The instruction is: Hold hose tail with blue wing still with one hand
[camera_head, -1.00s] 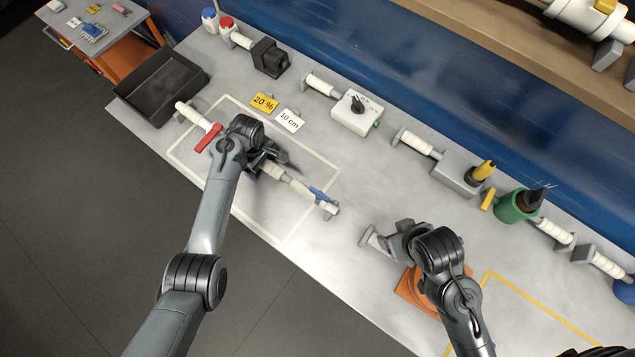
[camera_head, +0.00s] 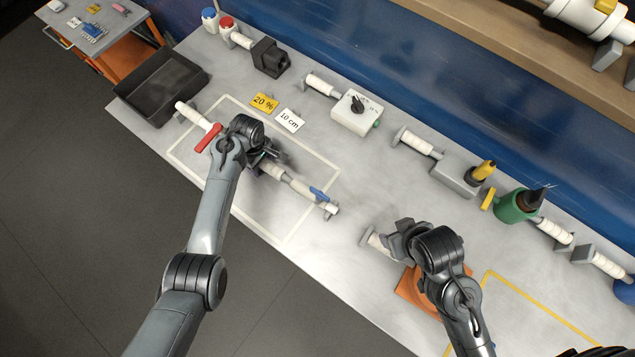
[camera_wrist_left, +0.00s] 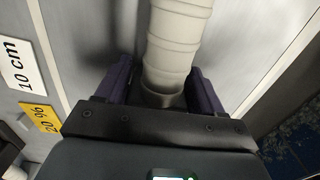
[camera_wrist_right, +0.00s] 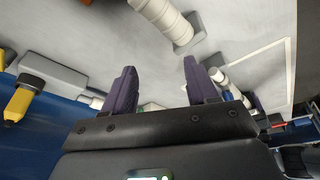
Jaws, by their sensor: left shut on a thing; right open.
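The hose tail with blue wing (camera_head: 297,185) lies inside the white-outlined area of the bench. Its blue wing (camera_head: 319,194) is near its right end. My left gripper (camera_head: 268,168) is shut on its ribbed white body. In the left wrist view, that body (camera_wrist_left: 178,40) runs between the two dark fingers, and the gripped part is partly hidden. My right gripper (camera_head: 385,237) is open and empty, away to the right. In the right wrist view its fingers (camera_wrist_right: 157,75) stand apart, with the blue wing (camera_wrist_right: 228,96) beyond them.
A red-winged white piece (camera_head: 208,137) lies left of my left gripper. A white ribbed piece (camera_head: 377,241) is beside my right gripper. A black tray (camera_head: 160,112), a white knob box (camera_head: 357,118) and a green holder (camera_head: 514,207) stand farther back. An orange base (camera_head: 412,288) is below my right arm.

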